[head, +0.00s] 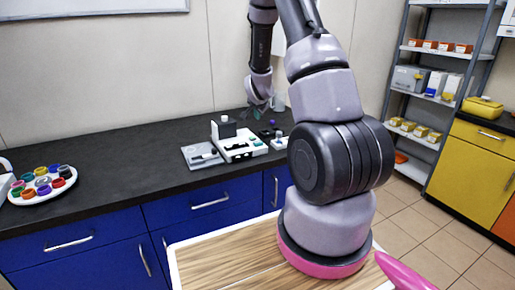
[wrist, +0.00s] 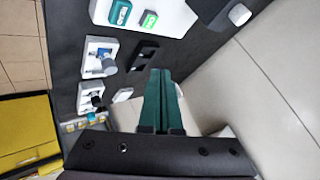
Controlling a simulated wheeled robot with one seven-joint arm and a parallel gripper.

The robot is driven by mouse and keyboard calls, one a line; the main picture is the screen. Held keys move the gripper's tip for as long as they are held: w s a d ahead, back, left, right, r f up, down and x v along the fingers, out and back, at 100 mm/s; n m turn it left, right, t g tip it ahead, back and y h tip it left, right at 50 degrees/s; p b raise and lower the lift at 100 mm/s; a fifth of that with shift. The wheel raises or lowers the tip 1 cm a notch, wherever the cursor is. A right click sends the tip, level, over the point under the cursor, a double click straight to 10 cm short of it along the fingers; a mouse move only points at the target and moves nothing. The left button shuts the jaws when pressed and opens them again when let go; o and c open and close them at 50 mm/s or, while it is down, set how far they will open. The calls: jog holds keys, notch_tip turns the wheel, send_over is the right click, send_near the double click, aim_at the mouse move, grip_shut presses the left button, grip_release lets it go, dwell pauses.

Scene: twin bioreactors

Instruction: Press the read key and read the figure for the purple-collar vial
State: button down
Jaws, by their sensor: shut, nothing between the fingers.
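A white instrument (head: 238,144) stands on the dark counter, with a grey flat part on its left. In the wrist view its white body (wrist: 165,14) shows a teal key or display (wrist: 120,12) and a bright green one (wrist: 150,19); their markings are too small to read. A small purple spot (head: 272,122) shows just behind the instrument's right end; I cannot tell whether it is the purple-collar vial. My gripper's green fingers (wrist: 161,72) are shut and empty, above the counter and apart from the instrument. In the head view my gripper (head: 257,111) is small and partly unclear.
Two small white holders (wrist: 97,57) with grey and dark pieces sit beside a black slotted block (wrist: 144,57) on the counter. A round white tray (head: 43,187) of coloured pots stands at the left. Shelves (head: 440,60) and a yellow cabinet (head: 480,150) are at the right.

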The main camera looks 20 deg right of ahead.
aim_at(258, 143)
jog(key=shift+s+f, duration=0.1)
jog(key=shift+f, duration=0.15)
jog(key=shift+f, duration=4.4)
jog(key=shift+f, duration=0.15)
jog(key=shift+f, duration=0.3)
jog(key=shift+f, duration=0.4)
jog(key=shift+r, duration=0.85)
